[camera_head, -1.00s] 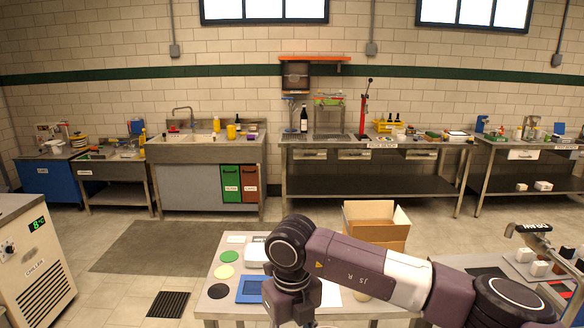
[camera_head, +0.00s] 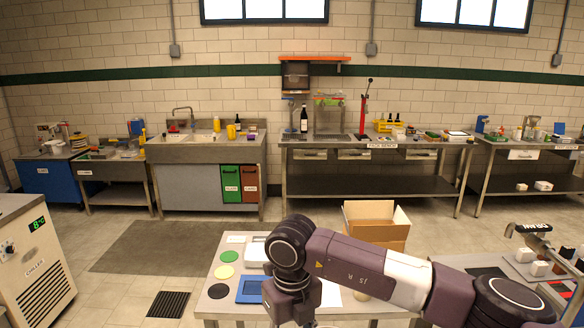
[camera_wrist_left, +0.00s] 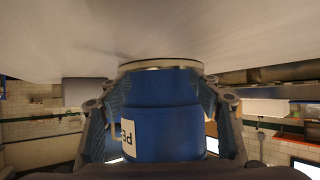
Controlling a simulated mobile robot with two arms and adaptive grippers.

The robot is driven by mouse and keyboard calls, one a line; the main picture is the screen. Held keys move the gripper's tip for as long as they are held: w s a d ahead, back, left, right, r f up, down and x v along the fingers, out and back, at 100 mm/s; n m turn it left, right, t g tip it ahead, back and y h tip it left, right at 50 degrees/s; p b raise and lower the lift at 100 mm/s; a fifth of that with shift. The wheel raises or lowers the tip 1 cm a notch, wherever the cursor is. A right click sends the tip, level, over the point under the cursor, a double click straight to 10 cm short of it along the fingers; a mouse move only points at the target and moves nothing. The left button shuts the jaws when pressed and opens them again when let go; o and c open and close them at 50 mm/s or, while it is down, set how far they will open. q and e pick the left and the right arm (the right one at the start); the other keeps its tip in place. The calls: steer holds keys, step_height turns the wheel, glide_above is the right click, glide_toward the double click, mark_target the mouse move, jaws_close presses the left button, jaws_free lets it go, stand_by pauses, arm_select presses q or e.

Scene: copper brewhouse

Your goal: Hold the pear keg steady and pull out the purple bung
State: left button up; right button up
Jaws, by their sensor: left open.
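In the left wrist view a blue keg (camera_wrist_left: 165,118) with a pale metal rim fills the middle. A white label on it carries upside-down letters, partly cut off, that look like the start of "Pear". My left gripper (camera_wrist_left: 160,95) is open, with one finger on each side of the keg; whether they touch it I cannot tell. In the head view my right arm comes in from the right, and its gripper (camera_head: 294,312) points down over the near table, its fingertips cut off by the frame edge. The keg and the purple bung do not show in the head view.
A chiller (camera_head: 35,262) is at left. Floor at left is mostly clear.

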arm_select(q)
steer(key=shift+c, duration=0.5)
steer(key=c, duration=0.4)
steer(key=shift+w+a+f+t+y, duration=0.15)
steer(key=shift+w+a+t+y, duration=0.15)
steer(key=shift+t, duration=0.1)
steer(key=a+t+y, duration=0.1)
steer(key=w+a+r+m+t+y, duration=0.1)
steer(key=a, duration=0.1)
steer(key=w+a+m+t+y, duration=0.1)
steer(key=shift+w+a+r, duration=0.2)
steer(key=a+r+m+t+y, duration=0.1)
steer(key=r, duration=0.1)
steer(key=a+r+t+y, duration=0.1)
steer(key=t, duration=0.1)
steer(key=shift+a+r+m, duration=0.2)
steer(key=shift+r+m, duration=0.2)
steer(key=s+d+r+m+t+y, duration=0.25)
steer(key=s+r+m+t, duration=0.2)
steer(key=s+r, duration=0.45)
steer(key=shift+h, duration=0.25)
steer(key=w+d, duration=0.1)
steer(key=w, duration=0.6)
steer(key=w+d, duration=0.1)
steer(key=w, duration=0.3)
steer(key=shift+w+d, duration=0.2)
steer(key=shift+d, duration=0.1)
